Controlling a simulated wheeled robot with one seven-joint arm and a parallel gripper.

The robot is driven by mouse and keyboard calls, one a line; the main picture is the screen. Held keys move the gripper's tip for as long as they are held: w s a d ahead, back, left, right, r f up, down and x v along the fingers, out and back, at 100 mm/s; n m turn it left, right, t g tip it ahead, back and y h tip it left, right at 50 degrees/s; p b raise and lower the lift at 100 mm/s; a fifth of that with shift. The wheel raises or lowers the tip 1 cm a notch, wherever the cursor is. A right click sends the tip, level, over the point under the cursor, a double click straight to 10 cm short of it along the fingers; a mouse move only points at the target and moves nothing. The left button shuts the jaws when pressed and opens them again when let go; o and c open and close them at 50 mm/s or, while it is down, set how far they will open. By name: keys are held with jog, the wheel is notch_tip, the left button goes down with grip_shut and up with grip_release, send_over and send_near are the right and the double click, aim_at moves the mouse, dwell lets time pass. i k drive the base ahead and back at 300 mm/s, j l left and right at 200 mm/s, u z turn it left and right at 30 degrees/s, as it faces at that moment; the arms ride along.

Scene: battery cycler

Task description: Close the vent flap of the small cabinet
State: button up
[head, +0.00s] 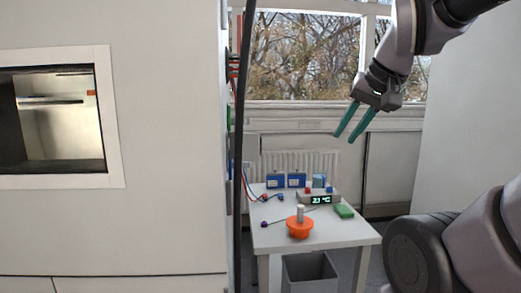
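A large pale cabinet (170,215) fills the left of the head view, with a framed window or opening (115,150) into a lit chamber. I cannot tell whether this is the small cabinet of the task, and I cannot make out a vent flap. My gripper (345,137) hangs at the upper right, in front of the window and wall. Its two green fingers point down and left, with a gap between them and nothing held. It is well apart from the cabinet.
A white table (335,235) stands right of the cabinet. A grey bin (310,272) stands below. A dark vertical strip (239,150) runs beside the cabinet.

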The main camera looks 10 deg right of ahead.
aim_at(252, 142)
jog(key=u, duration=2.15)
jog(key=z, duration=1.75)
jog(key=l+z, duration=0.1)
jog(key=i+l+u, duration=0.3)
jog(key=i+l, duration=0.15)
jog(key=l, duration=0.3)
